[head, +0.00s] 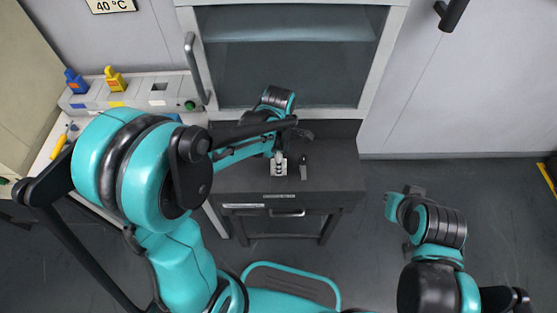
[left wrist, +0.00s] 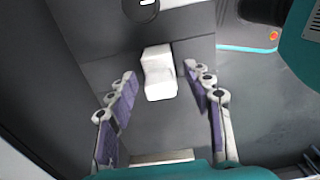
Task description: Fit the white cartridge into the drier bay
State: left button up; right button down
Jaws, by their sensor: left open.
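A white block, which looks like the white cartridge (head: 279,168), rests on the dark top of a low cabinet (head: 335,180). In the left wrist view the white cartridge (left wrist: 158,75) lies between and beyond the spread fingers, with no finger seen touching it. My left gripper (left wrist: 163,82) is open and empty above the cabinet top; in the head view my arm partly covers it. A grey unit on the left bench has a dark opening (head: 158,87), possibly the drier bay; its inside is unclear. My right gripper (head: 413,191) is over the floor at right, its jaws unclear.
Blue (head: 75,81) and yellow (head: 115,78) cartridges stand in the grey unit, beside a green button (head: 190,105). A yellow-handled tool (head: 60,145) lies on the bench. A glass-fronted cabinet (head: 290,60) stands behind the low cabinet. Floor at right is free.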

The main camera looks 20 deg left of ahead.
pick_arm(q)
notch_tip(320, 180, up, 10)
jog(key=p, duration=0.3)
jog(key=shift+r+p, duration=0.25)
jog(key=shift+p, duration=0.15)
jog(key=shift+s+r, duration=0.1)
jog(key=shift+r, duration=0.15)
jog(key=shift+s+a+r+m, duration=0.2)
jog(key=shift+r+m, duration=0.1)
jog(key=shift+m, duration=0.1)
jog(key=s+a+r+m+t, duration=0.2)
jog(key=s+m, duration=0.3)
jog(key=m, duration=0.5)
jog(key=s+a+r+m+t, duration=0.2)
jog(key=s+m+t, duration=0.2)
jog(key=m, duration=0.6)
jog(key=shift+s+a+t, duration=0.15)
jog(key=shift+s+t, duration=0.25)
jog(key=shift+t, duration=0.2)
jog(key=shift+f, duration=0.1)
jog(key=shift+c, duration=0.8)
